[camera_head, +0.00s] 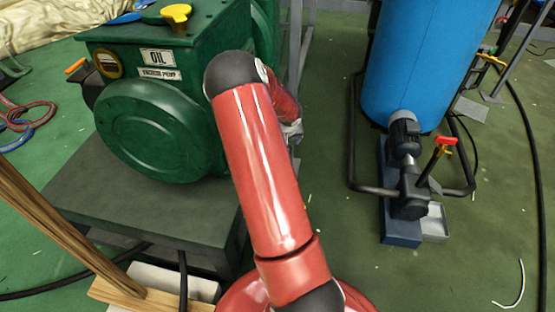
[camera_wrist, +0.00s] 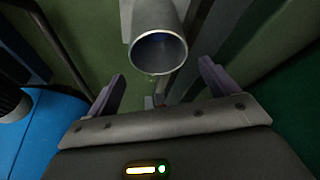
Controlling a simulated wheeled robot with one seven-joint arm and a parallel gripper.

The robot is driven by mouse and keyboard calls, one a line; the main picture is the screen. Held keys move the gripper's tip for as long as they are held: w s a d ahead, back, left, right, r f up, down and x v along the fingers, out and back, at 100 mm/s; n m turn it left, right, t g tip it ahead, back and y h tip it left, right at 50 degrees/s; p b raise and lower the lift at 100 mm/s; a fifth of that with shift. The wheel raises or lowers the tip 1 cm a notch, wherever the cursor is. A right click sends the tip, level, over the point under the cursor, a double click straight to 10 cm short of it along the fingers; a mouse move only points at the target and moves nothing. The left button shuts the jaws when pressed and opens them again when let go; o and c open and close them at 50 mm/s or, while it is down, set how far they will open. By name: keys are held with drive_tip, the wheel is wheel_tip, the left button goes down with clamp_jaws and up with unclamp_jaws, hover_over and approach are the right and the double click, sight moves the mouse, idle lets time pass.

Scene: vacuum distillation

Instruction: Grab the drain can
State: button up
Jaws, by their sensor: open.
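In the wrist view a grey metal cylinder (camera_wrist: 158,22) with a round open end faces the camera at the top centre. It may be the drain can, but I cannot tell it from a pipe end. My gripper (camera_wrist: 162,82) is open, with one dark finger at each side and nothing between them. The cylinder's rim lies beyond the fingertips, roughly centred between them and apart from them. In the head view my red arm hides most of the gripper, beside the green vacuum pump (camera_head: 155,130). No can shows clearly there.
The green pump stands on a dark plinth (camera_head: 140,205) left of my arm. A blue tank (camera_head: 415,60) and a small motor pump (camera_head: 405,165) stand at right. Grey frame posts (camera_head: 298,45) rise behind my arm. Green floor is open between the plinth and the tank.

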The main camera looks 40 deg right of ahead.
drive_tip(key=x, duration=0.7)
drive_tip(key=shift+f, duration=0.3)
drive_tip(key=shift+w+d, duration=0.1)
drive_tip(key=shift+c, duration=0.5)
drive_tip(key=c, duration=1.2)
drive_tip(key=shift+r, duration=0.1)
